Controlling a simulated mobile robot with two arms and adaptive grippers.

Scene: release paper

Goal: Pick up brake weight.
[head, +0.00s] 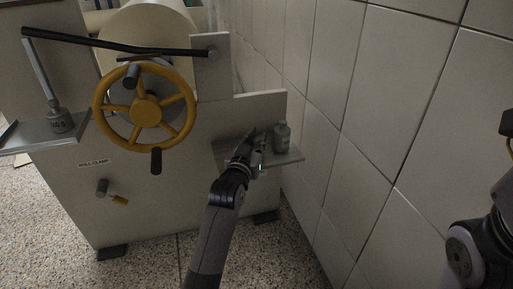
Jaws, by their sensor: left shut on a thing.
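My left gripper (256,146) is over the small grey shelf on the right side of the machine. It is shut on a small grey thing, seemingly a brake weight, which the fingers mostly hide. A grey bottle-shaped weight (282,137) stands upright on the shelf (291,156), just right of the gripper. Another grey weight (60,122) with dark markings is at the left metal tray (28,138), below a rod from the black lever. My right gripper is out of the picture; only part of the right arm shows at the right edge.
A tiled wall (385,130) stands close on the right. The speckled floor (270,255) in front is clear.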

